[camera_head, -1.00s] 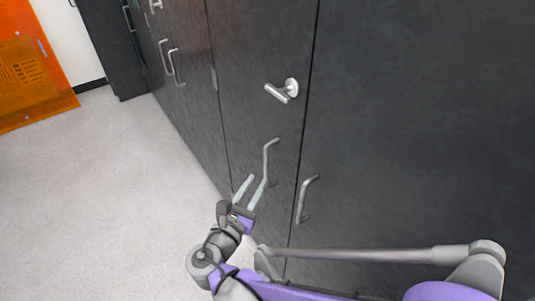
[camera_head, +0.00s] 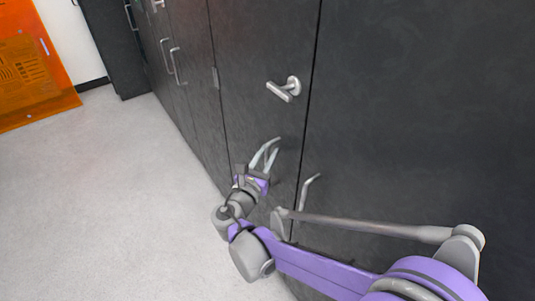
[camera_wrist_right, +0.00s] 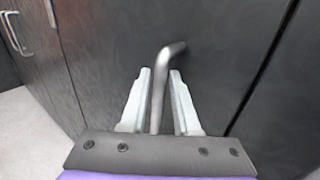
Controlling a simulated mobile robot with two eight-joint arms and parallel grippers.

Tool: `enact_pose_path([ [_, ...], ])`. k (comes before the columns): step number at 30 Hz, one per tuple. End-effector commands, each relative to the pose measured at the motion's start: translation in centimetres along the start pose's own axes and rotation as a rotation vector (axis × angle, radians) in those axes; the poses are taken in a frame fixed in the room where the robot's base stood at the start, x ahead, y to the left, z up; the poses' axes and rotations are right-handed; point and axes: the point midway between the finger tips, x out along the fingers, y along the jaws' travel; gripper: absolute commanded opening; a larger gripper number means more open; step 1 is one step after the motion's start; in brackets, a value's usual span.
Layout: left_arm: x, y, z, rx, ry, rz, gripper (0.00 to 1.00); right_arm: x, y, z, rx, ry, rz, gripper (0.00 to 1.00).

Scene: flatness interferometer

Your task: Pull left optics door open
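The left optics door (camera_head: 245,60) is a dark grey panel that looks closed, flush with its neighbour along a thin seam. Its grey bar handle (camera_head: 276,142) is low on the panel near that seam; it also shows in the right wrist view (camera_wrist_right: 158,90). My right gripper (camera_head: 266,156) reaches up to this handle. In the right wrist view its two pale fingers (camera_wrist_right: 160,75) stand one on each side of the bar, open, with narrow gaps visible. My left gripper is in neither view.
A T-shaped metal lever (camera_head: 284,88) sticks out above the handle. A second bar handle (camera_head: 308,190) is on the large dark panel (camera_head: 430,110) to the right. Open pale floor (camera_head: 110,190) lies to the left, with an orange translucent panel (camera_head: 35,70) beyond.

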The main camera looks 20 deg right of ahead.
Motion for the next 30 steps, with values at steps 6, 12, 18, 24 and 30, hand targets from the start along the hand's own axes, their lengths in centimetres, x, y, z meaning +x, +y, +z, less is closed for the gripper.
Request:
enact_pose_path([
  [6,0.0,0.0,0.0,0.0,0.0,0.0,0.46,-0.01,-0.01,0.0,0.0,0.0,0.0,0.21],
  [12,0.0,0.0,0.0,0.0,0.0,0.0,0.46,-0.03,-0.01,-0.01,0.0,0.0,0.0,0.0],
  [18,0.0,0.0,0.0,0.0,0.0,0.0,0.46,-0.03,-0.01,-0.01,0.0,0.0,0.0,0.0],
  [24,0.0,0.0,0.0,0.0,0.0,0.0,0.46,-0.04,-0.02,-0.02,0.0,0.001,0.0,0.0],
  [30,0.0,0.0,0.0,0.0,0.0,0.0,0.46,-0.04,-0.02,-0.02,0.0,0.001,0.0,0.0],
])
